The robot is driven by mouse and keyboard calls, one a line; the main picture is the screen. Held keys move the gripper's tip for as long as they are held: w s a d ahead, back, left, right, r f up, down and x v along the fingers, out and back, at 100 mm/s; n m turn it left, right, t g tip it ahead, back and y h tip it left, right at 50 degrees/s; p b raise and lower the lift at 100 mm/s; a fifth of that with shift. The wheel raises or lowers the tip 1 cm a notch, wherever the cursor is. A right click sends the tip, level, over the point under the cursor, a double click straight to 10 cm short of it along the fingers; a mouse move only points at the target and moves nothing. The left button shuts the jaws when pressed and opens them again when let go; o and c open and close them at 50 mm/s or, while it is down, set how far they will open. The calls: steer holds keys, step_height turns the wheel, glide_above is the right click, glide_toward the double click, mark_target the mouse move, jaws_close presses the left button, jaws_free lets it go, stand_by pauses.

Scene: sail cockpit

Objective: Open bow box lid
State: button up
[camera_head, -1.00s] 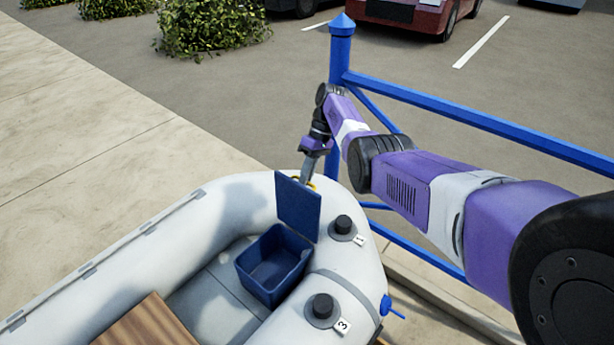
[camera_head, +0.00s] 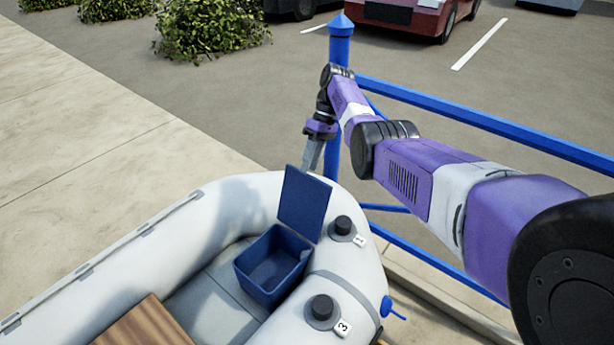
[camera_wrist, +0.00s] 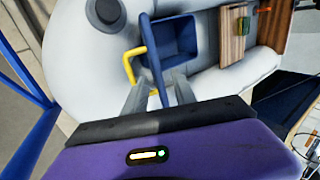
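The dark blue bow box (camera_head: 262,288) sits inside the bow of the inflatable boat, with its empty inside showing. Its lid (camera_head: 304,203) stands raised, roughly upright at the far side of the box. In the wrist view the lid (camera_wrist: 153,58) shows nearly edge-on, with a yellow handle (camera_wrist: 129,64) on its left face; the box's inside (camera_wrist: 181,38) is to the right. My gripper (camera_head: 311,166) is behind the lid's top edge. In the wrist view my gripper's fingers (camera_wrist: 160,84) are spread apart, with the lid's edge appearing between them; contact cannot be told.
The white boat tube (camera_head: 345,265) curves around the box, with black round fittings (camera_head: 343,225) close to the lid. A blue railing (camera_head: 470,121) and post stand beside my arm. A wooden board (camera_head: 148,322) lies in the boat. Open pavement is to the left.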

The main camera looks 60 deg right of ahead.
steer(key=shift+v, duration=1.2)
steer(key=shift+s, duration=0.1)
